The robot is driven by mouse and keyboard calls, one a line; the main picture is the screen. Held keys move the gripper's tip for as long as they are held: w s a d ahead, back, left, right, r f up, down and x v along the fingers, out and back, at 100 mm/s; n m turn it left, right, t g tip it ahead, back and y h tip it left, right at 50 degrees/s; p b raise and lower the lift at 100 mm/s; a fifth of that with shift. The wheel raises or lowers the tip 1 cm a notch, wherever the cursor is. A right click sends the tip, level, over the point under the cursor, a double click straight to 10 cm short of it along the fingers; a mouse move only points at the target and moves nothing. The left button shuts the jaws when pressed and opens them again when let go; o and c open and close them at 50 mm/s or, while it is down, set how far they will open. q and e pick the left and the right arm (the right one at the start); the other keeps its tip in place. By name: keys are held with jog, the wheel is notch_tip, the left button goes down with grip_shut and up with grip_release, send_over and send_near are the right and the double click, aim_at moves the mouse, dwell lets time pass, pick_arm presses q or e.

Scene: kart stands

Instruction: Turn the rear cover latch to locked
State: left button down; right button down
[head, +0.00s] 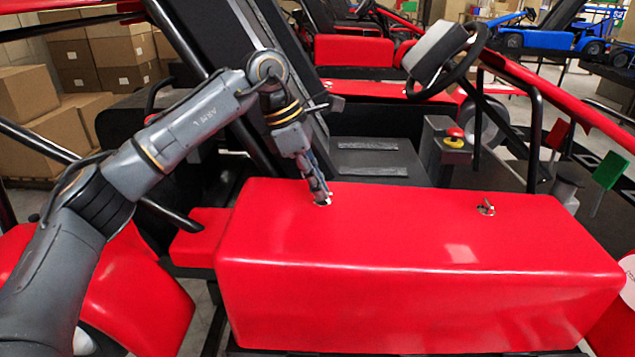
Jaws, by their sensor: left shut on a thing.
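The red rear cover (420,260) of the kart fills the lower middle of the head view. It has two small metal latches on its top. The right latch (486,208) is uncovered and stands free. My left gripper (322,199) points down at the left latch (323,203) and is shut on it. The fingers hide most of that latch, so its turn angle cannot be told. My right gripper is not in view.
A black steering wheel (449,62), a red emergency button (455,133) and black frame bars lie beyond the cover. Cardboard boxes (105,50) stand at the back left. A green flag-like plate (609,171) is at the right. Space above the cover's right half is clear.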

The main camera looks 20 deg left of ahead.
pick_arm(q)
jog(key=shift+r, duration=0.1)
jog(key=c, duration=1.4)
grip_release()
jog(key=shift+c, duration=0.2)
jog(key=v, duration=1.2)
